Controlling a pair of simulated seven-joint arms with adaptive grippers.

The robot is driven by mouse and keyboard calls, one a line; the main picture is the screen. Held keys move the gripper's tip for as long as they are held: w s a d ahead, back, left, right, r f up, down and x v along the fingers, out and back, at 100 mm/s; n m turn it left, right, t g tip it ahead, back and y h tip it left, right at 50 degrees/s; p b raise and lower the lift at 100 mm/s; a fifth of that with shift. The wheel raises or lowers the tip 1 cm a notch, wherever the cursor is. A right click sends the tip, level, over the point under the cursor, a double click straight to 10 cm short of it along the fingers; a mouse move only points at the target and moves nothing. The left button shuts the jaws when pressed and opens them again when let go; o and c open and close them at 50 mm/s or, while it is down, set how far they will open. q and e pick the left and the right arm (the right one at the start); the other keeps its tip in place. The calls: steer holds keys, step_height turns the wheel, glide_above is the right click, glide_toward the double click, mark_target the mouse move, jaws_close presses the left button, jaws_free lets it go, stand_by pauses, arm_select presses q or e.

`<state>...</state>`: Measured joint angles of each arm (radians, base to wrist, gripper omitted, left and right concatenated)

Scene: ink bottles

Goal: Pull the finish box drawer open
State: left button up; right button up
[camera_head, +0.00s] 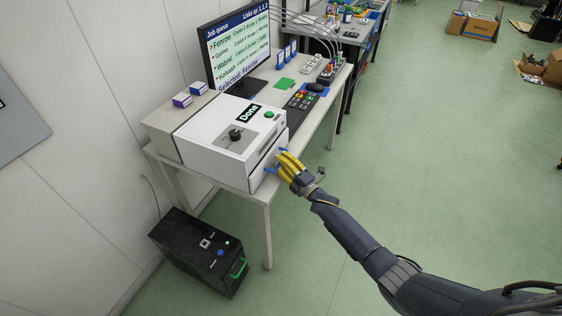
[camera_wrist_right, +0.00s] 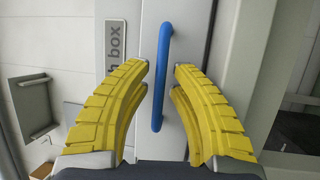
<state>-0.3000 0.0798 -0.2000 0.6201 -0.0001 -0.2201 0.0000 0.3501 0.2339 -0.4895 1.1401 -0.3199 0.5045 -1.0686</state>
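The finish box is the white machine (camera_head: 222,135) on the desk, with a dark knob and a "Done" sign on top. Its drawer front (camera_head: 257,183) faces right and looks flush with the box. The blue bar handle (camera_wrist_right: 162,75) stands upright in the right wrist view, beside a label ending in "box". In the head view the handle's end (camera_head: 270,170) shows beside my fingers. My right gripper (camera_head: 283,161) has yellow fingers, one on each side of the handle. They are open, with gaps (camera_wrist_right: 162,70) to the bar. My left gripper is not in view.
The desk (camera_head: 310,124) also holds a monitor (camera_head: 237,47), a keypad (camera_head: 301,98) and small boxes (camera_head: 182,100). A black computer case (camera_head: 198,250) stands on the floor below. The green floor (camera_head: 430,150) to the right is clear around my right arm.

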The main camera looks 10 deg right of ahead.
jaws_close()
steer(key=shift+s+d, duration=0.1)
